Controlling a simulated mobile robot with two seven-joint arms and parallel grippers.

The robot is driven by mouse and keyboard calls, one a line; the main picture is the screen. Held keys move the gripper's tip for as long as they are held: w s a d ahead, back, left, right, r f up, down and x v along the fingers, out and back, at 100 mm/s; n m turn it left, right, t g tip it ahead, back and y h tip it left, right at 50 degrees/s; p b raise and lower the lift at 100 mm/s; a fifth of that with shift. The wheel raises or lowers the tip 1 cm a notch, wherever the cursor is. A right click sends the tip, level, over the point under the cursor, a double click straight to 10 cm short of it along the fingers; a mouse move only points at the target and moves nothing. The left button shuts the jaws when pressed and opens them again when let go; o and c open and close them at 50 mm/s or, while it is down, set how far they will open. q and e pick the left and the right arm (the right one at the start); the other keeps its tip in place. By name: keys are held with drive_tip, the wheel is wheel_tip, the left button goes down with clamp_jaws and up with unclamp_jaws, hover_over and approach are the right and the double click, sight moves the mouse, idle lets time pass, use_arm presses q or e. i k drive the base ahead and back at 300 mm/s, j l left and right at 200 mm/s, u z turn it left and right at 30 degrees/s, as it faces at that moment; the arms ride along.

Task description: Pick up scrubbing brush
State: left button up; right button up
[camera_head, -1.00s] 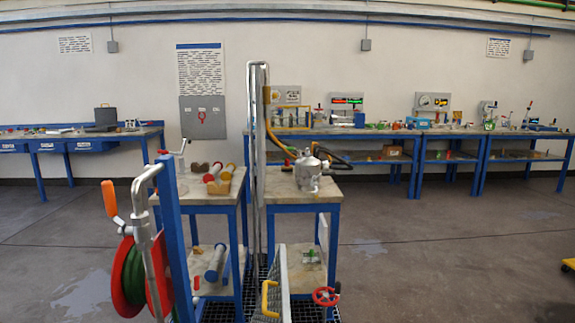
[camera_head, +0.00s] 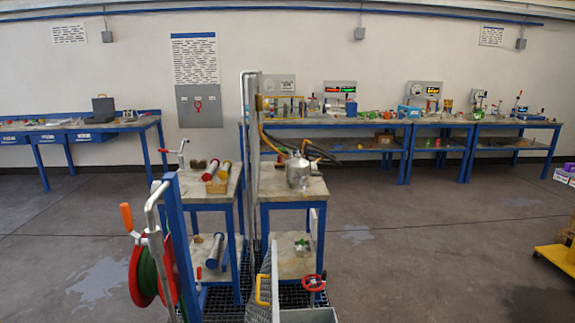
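I cannot make out a scrubbing brush for certain. Small items too small to name lie on the long back workbench (camera_head: 335,124) and on the left bench (camera_head: 80,128). Two nearer blue-framed tables stand left of the middle. Neither of my grippers is in view.
A red and green hose reel (camera_head: 143,276) with a bent pipe stands at the near left. A red handwheel (camera_head: 313,283) sits low in front. A yellow cart (camera_head: 556,257) is at the right edge. Open floor (camera_head: 430,250) lies at centre right.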

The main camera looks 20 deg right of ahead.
sight(279, 164)
drive_tip(key=l+z, duration=0.35)
drive_tip(key=i+l+z, duration=0.2)
drive_tip(key=l+z, duration=0.2)
drive_tip(key=i+l+z, duration=0.15)
drive_tip(key=l+z, duration=0.2)
drive_tip(key=i+l+z, duration=0.2)
drive_tip(key=l+z, duration=0.15)
drive_tip(key=i+l+z, duration=0.2)
drive_tip(key=z, duration=0.2)
drive_tip(key=i+l, duration=0.2)
drive_tip(key=i, duration=0.15)
drive_tip(key=i+l+z, duration=0.1)
drive_tip(key=i, duration=0.25)
drive_tip(key=i+l, duration=0.3)
drive_tip(key=i+u, duration=0.5)
drive_tip(key=i+l+u, duration=0.1)
drive_tip(key=i+u, duration=0.8)
drive_tip(key=i, duration=0.2)
drive_tip(key=i+l+u, duration=0.15)
drive_tip(key=i+u, duration=0.3)
drive_tip(key=i+l+u, duration=0.15)
drive_tip(key=i+u, duration=0.3)
drive_tip(key=i+l+u, duration=0.6)
drive_tip(key=u, duration=0.25)
drive_tip(key=i+l+u, duration=0.2)
drive_tip(key=l+u, duration=0.2)
drive_tip(key=l, duration=0.15)
